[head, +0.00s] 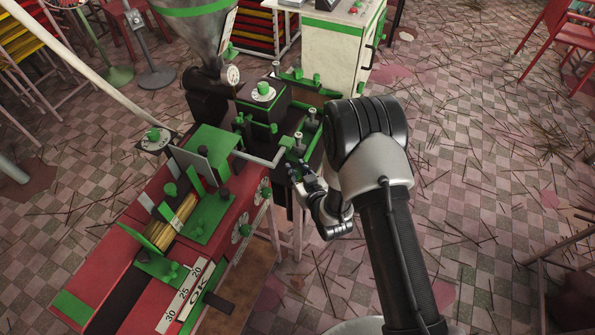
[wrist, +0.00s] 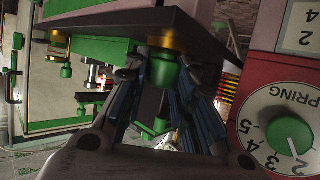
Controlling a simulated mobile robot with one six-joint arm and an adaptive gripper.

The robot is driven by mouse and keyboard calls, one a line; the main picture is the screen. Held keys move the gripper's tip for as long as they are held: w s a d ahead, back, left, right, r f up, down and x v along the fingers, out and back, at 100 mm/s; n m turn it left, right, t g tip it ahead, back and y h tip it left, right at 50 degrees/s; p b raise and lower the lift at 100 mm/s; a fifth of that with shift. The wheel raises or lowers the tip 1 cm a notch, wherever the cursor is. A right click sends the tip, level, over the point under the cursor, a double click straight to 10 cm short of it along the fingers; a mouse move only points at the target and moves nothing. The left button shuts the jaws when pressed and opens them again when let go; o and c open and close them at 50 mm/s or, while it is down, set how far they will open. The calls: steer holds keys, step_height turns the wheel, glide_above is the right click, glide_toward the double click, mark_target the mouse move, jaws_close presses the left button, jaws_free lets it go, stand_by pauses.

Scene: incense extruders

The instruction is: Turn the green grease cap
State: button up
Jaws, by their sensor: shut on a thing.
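The green grease cap (wrist: 164,70) hangs below a brass collar (wrist: 167,43) under a dark plate in the wrist view. My gripper (wrist: 162,78) has its fingertips on either side of this cap and is shut on it. In the head view my gripper (head: 303,178) is at the near right side of the extruder, below its dark top plate. The held cap cannot be made out there. A second green cap (wrist: 67,70) on a brass fitting is apart from my fingers, at the left of the wrist view.
The red and green extruder (head: 225,215) fills the middle left. A red panel with a green spring dial (wrist: 290,134) is close to the right finger. A white cabinet (head: 338,55) stands behind. The floor (head: 480,190) at right is open but strewn with sticks.

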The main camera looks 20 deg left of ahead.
jaws_close()
steer(key=shift+m+t+h, duration=0.3)
steer(key=shift+m+h, duration=0.1)
steer(key=m+h, duration=0.1)
steer(key=m+t+h, duration=0.1)
steer(key=shift+s+a+m+t, duration=0.1)
steer(key=shift+a+m+t, duration=0.05)
steer(key=shift+m+t, duration=0.15)
steer(key=shift+m+t+h, duration=0.6)
steer(key=shift+m+h, duration=1.6)
steer(key=shift+h, duration=0.6)
steer(key=o, duration=0.7)
jaws_free()
